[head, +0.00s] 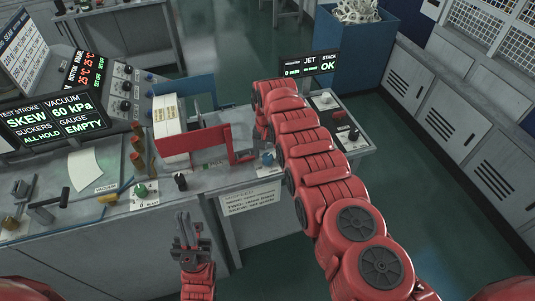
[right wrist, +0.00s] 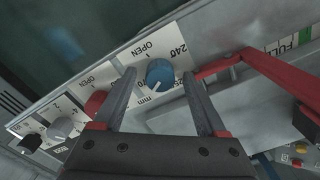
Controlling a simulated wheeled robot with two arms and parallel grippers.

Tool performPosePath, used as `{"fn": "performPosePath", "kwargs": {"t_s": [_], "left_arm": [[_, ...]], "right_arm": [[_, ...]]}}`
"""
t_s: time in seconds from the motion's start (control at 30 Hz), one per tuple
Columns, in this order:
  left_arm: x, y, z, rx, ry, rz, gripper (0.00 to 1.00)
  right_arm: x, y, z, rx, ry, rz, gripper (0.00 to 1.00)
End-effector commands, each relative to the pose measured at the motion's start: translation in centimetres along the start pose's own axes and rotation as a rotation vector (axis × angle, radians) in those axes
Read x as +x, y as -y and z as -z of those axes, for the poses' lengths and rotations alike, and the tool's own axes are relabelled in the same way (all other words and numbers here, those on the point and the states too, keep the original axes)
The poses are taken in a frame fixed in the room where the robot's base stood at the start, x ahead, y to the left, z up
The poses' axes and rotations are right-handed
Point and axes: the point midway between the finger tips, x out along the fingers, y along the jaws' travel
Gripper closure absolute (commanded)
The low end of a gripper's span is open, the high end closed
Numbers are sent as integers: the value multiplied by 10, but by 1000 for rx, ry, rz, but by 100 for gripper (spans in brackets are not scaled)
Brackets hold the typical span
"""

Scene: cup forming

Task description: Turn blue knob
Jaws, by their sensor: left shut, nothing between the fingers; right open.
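The blue knob (head: 267,158) sits on the front edge of the bench, beside the red frame, in the head view. In the right wrist view the blue knob (right wrist: 160,74) is on a white plate marked "mm", "240" and "OPEN". My right gripper (right wrist: 159,80) is open, with one finger on each side of the knob in that view; I cannot tell whether they touch it. In the head view my right arm hides most of that gripper. My left gripper (head: 184,222) is shut and empty, low in front of the bench, away from the knob.
A red frame (head: 192,142) stands just left of the knob; its bar (right wrist: 275,80) lies close to the right finger in the wrist view. A red knob (right wrist: 96,102) and a grey knob (right wrist: 60,129) are left of it. A black knob (head: 180,181) is on the bench edge.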

Motion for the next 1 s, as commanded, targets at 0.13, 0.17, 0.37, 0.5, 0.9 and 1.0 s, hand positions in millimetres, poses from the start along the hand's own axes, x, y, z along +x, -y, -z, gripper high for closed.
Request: {"fn": "performPosePath", "kwargs": {"t_s": [0.13, 0.17, 0.37, 0.5, 0.9, 1.0], "left_arm": [[0, 0, 0, 0, 0, 0, 100], [0, 0, 0, 0, 0, 0, 100], [0, 0, 0, 0, 0, 0, 100], [0, 0, 0, 0, 0, 0, 100], [0, 0, 0, 0, 0, 0, 100], [-1, 0, 0, 0, 0, 0, 100]], "right_arm": [[0, 0, 0, 0, 0, 0, 37], [0, 0, 0, 0, 0, 0, 42], [0, 0, 0, 0, 0, 0, 78], [0, 0, 0, -1, 0, 0, 100], [-1, 0, 0, -59, 0, 0, 100], [-1, 0, 0, -112, -1, 0, 100]]}}
